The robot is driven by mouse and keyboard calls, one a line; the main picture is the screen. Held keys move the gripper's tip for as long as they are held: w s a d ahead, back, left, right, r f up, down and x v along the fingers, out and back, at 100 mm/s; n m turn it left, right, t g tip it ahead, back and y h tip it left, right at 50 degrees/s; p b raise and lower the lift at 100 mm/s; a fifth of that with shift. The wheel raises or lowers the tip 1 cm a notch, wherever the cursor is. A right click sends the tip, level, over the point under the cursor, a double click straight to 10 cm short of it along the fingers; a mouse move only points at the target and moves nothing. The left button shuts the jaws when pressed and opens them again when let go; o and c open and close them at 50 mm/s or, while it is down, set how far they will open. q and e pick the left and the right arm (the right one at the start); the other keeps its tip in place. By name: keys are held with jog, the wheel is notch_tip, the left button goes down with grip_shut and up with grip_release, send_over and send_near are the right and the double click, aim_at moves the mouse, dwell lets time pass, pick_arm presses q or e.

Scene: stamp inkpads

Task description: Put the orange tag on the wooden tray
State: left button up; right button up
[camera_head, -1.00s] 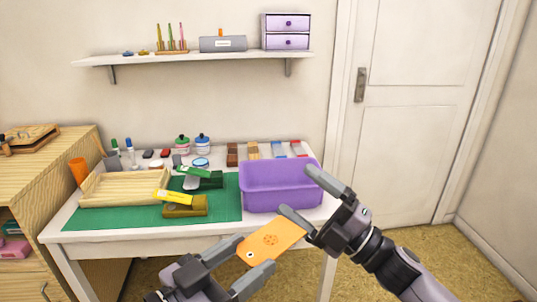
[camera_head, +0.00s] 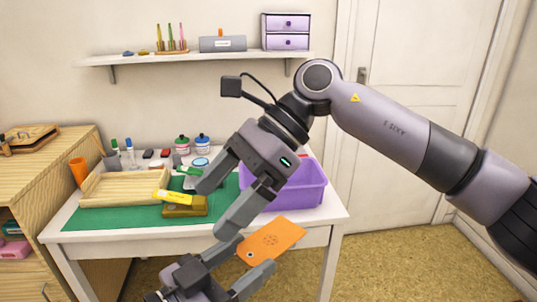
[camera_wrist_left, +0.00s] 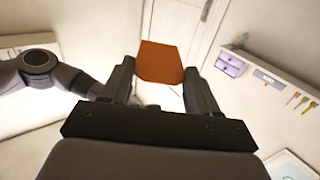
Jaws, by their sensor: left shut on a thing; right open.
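The orange tag (camera_head: 271,241) is a flat card with a small hole and a darker printed mark. My left gripper (camera_head: 243,262) is shut on it and holds it in the air in front of the table. The tag also stands out between the fingers in the left wrist view (camera_wrist_left: 160,62). The wooden tray (camera_head: 110,203) is a shallow, pale box, empty, at the left of the table on the green mat. My right gripper (camera_head: 212,208) is open and empty, pointing down and left between the tray and the purple bin, near the left gripper.
A purple bin (camera_head: 305,190) stands on the right, partly hidden by my right arm. A yellow stamp (camera_head: 173,197) on an olive inkpad (camera_head: 185,208) and a green stamp lie right of the tray. Markers, bottles and an orange cup (camera_head: 78,170) stand behind.

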aim_at(268, 239)
jog(key=w+d+r+n+t+h, duration=0.35)
jog(key=d+r+t+h, duration=0.2)
jog(key=h, duration=0.25)
jog(key=shift+n+g, duration=0.25)
jog(key=shift+n, duration=0.1)
jog(key=f, duration=1.2)
jog(key=shift+s+d+f, duration=0.2)
jog(key=shift+s+f, duration=0.15)
jog(key=shift+s, duration=0.05)
jog(key=c, duration=1.1)
pick_arm(q)
jog(key=o, duration=1.1)
pick_arm(e)
jog(key=shift+c, duration=0.2)
